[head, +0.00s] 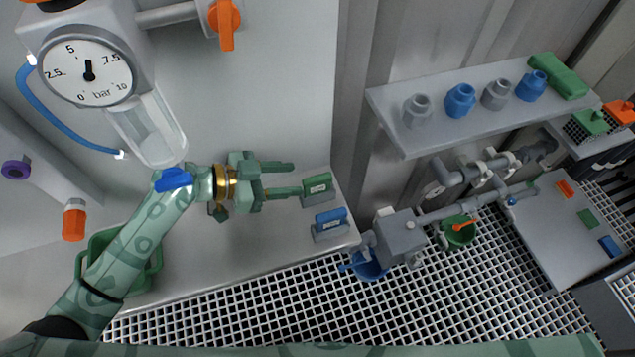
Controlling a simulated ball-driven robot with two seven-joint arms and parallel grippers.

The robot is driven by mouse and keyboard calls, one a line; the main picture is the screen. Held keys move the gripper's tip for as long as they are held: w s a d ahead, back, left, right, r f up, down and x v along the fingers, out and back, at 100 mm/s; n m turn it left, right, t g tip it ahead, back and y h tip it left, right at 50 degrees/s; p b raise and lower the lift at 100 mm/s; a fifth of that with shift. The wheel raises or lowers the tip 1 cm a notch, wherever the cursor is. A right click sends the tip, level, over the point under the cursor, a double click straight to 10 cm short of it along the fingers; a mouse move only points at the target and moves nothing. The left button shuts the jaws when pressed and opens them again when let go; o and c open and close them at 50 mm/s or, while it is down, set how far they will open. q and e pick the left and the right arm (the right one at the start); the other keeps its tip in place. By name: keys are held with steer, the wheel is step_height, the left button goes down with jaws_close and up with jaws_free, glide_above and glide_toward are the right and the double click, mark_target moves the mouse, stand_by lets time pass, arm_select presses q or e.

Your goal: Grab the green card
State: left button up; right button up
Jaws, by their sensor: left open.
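A green card-like block (317,187) stands in a small grey holder near the right end of the pale bench. My left gripper (296,179) is open and empty just left of it, fingers pointing toward it. The lower finger's tip is close to the green block's left edge; I cannot tell whether they touch. A flat green rectangle (587,217) also lies on the grey panel at the far right, between an orange one and a blue one. My right gripper is not in view.
A blue block (330,222) stands in a similar holder just in front of the green one. A green crate (104,262) sits at the bench's left, partly behind my arm. A pressure gauge (87,71) is above. A shelf (408,140) with several fittings is at the right.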

mark_target(311, 180)
arm_select(q)
steer(key=b+x, duration=0.1)
steer(key=x, duration=0.6)
steer(key=shift+s+d+f, duration=0.15)
steer(key=shift+d, duration=0.05)
jaws_close()
